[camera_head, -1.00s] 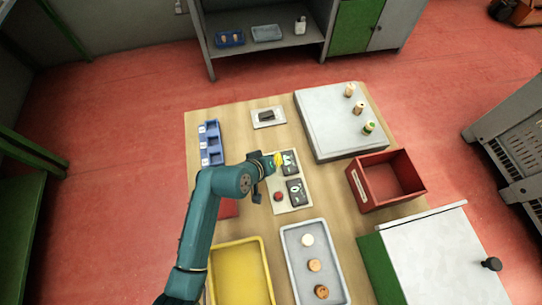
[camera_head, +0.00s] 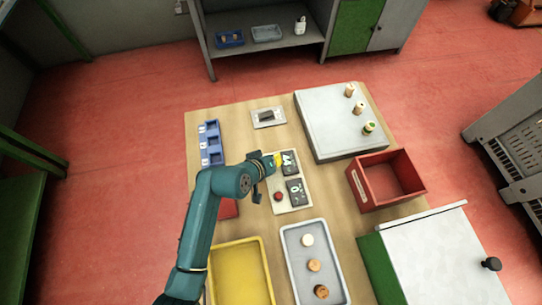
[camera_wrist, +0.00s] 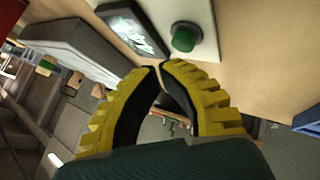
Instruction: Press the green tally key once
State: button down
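The green tally key (camera_wrist: 185,38) is a round button in a dark ring on a pale panel (camera_wrist: 205,12). In the head view my gripper (camera_head: 278,160) is over the far left part of this panel (camera_head: 293,208) and hides the green key. In the wrist view my gripper (camera_wrist: 164,68) has its yellow ribbed fingertips together, with nothing between them. The tips appear just short of the green key; I cannot tell their height above it. A dark display (camera_wrist: 133,30) is beside the key.
A red key (camera_head: 278,196) and a second display (camera_head: 296,191) are on the panel's near half. A blue compartment rack (camera_head: 211,146) is left, a grey platform (camera_head: 330,130) and red bin (camera_head: 362,190) right. Yellow (camera_head: 238,243) and grey (camera_head: 313,225) trays are in front.

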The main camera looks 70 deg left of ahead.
jog(key=shift+f, duration=0.4)
jog(key=shift+f+b, duration=0.3)
jog(key=shift+f, duration=0.2)
dwell(0.7)
jog(key=shift+r, duration=0.1)
jog(key=shift+r+p, duration=0.75)
jog(key=shift+p, duration=0.3)
jog(key=shift+r, duration=0.1)
notch_tip(320, 180, up, 5)
jog(key=p, duration=0.5)
